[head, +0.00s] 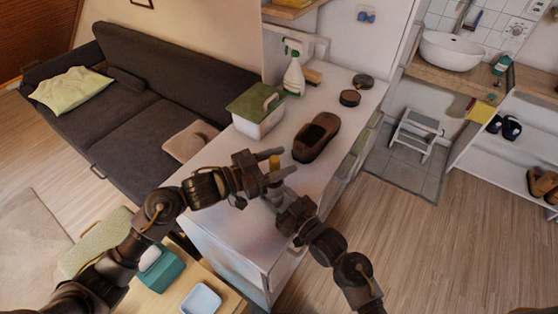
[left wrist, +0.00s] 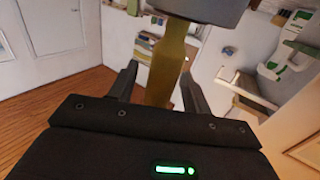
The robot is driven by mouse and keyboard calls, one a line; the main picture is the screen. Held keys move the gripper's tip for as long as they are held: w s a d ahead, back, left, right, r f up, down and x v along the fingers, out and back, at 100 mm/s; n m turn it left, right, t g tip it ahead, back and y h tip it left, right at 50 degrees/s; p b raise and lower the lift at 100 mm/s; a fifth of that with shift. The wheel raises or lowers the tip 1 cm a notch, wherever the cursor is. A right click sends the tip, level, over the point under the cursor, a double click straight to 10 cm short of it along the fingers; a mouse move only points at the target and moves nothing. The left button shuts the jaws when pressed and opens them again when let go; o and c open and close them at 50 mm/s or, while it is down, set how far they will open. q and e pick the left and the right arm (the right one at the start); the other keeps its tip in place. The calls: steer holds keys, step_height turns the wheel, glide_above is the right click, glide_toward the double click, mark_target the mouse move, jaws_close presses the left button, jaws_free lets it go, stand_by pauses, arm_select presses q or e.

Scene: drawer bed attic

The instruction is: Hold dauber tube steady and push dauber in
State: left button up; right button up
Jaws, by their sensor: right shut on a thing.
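The dauber (head: 274,163) is a yellow-brown upright piece above the front end of the white cabinet top. In the left wrist view the dauber (left wrist: 166,65) stands between my left fingers, with a gap at the left finger. My left gripper (head: 276,161) is open around it. The dauber tube (head: 274,191) is a pale piece just below, partly hidden by my grippers. A grey round end, which looks like the tube (left wrist: 207,10), meets the dauber in the left wrist view. My right gripper (head: 280,198) is shut on the tube. How deep the dauber sits is unclear.
On the cabinet top (head: 230,215) are a brown shoe (head: 316,138), a green-lidded box (head: 259,112), a spray bottle (head: 293,76) and dark round tins (head: 350,98). A dark sofa (head: 150,95) stands at the left. A step stool (head: 415,133) stands on the right.

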arm_select(q)
steer(key=v, duration=1.2)
arm_select(e)
steer(key=o, duration=1.1)
steer(key=shift+s, duration=0.1)
arm_select(q)
steer(key=shift+f, duration=0.1)
arm_select(e)
steer(key=v, duration=1.1)
steer(key=shift+s+d, duration=0.3)
